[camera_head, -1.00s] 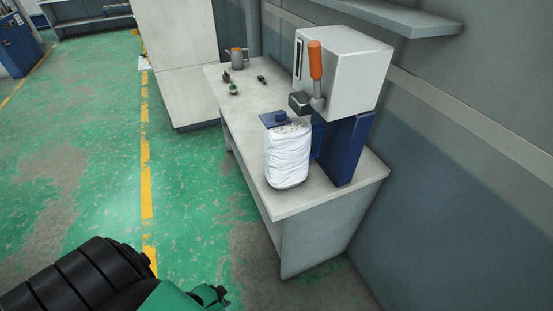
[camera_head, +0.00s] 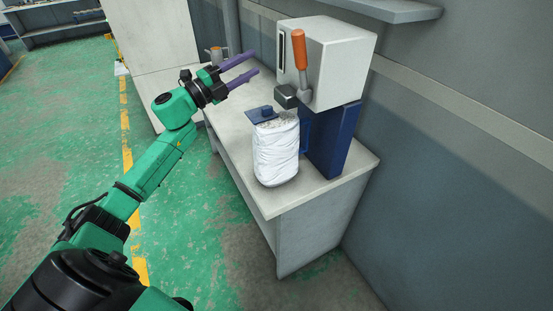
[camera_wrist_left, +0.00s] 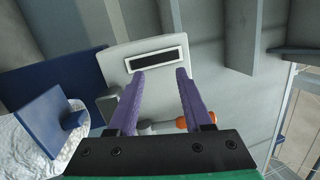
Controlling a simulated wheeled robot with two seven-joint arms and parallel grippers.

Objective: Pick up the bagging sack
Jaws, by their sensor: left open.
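The bagging sack (camera_head: 277,155) is a white, wrinkled, filled bag standing upright on the workbench, below the machine's grey nozzle. In the left wrist view part of the sack (camera_wrist_left: 30,145) shows at the lower left. My left gripper (camera_head: 256,65) has purple fingers spread open and empty. It is above the bench, to the left of and higher than the sack, apart from it. In the left wrist view the open fingers (camera_wrist_left: 160,75) point toward the machine's white housing. My right gripper is not in view.
The tape extruder (camera_head: 340,60), a white box with an orange-handled lever (camera_head: 300,50) on a dark blue stand (camera_head: 335,140), stands right beside the sack. A blue plate (camera_head: 261,116) sits at the sack's top. The workbench (camera_head: 310,190) has bare room in front.

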